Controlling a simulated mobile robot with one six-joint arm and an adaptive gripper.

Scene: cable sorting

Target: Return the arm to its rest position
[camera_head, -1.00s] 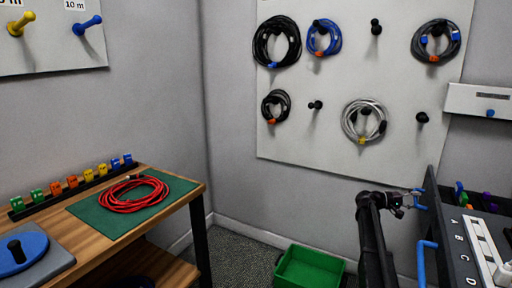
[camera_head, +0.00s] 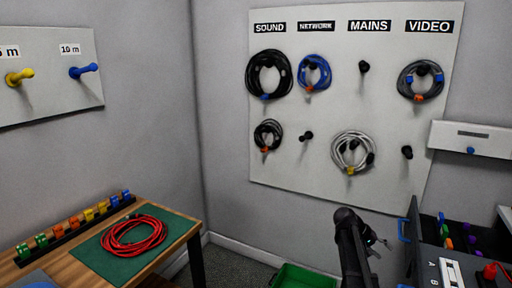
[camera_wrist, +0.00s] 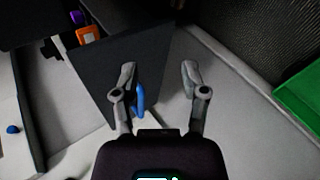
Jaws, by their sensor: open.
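My arm rises at the lower right of the head view, and my gripper (camera_head: 378,242) is small and partly hidden behind my wrist there. In the wrist view my gripper (camera_wrist: 159,70) has its two fingers spread wide apart with nothing held between them. A blue handle (camera_wrist: 140,100) shows beyond the left finger, on a dark panel (camera_wrist: 125,65). In the head view the blue handle (camera_head: 403,230) stands on the dark cabinet just right of my gripper, with a gap between them.
A pegboard (camera_head: 335,110) with several hung cables fills the back wall. A red cable (camera_head: 134,236) lies on a green mat (camera_head: 180,228) on the wooden table at left. A green bin (camera_head: 303,277) stands on the floor near my arm. Lettered cabinet (camera_head: 428,262) at right.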

